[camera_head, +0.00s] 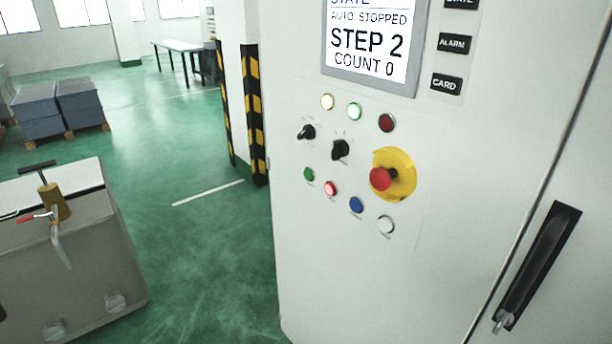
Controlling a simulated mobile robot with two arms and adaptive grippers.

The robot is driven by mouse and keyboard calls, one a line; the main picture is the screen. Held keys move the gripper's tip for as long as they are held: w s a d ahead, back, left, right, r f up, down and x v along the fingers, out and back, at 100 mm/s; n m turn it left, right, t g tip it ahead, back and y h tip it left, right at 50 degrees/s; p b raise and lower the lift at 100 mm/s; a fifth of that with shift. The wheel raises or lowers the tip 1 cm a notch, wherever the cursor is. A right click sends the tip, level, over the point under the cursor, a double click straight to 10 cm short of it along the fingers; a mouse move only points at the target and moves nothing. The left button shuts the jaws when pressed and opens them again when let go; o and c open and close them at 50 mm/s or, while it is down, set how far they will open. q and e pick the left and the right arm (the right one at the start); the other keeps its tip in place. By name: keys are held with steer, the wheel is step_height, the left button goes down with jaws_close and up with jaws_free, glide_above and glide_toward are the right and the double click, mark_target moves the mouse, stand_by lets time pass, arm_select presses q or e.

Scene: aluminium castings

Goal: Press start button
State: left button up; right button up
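A light grey control cabinet (350,285) fills the right half of the head view. Its lower button row has a green button (309,174), a lit red button (330,188), a blue button (356,205) and a white button (386,225). Their labels are too small to read, so I cannot tell which is marked start. A red emergency-stop knob (381,179) sits on a yellow disc. The screen (370,45) reads "AUTO. STOPPED", "STEP 2", "COUNT 0". Neither of my grippers is in view.
Above the buttons are indicator lamps (355,111) and two black selector switches (340,149). A black door handle (540,262) is at right. A grey wheeled unit with a brass valve (56,201) stands at left. Green floor between is clear.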

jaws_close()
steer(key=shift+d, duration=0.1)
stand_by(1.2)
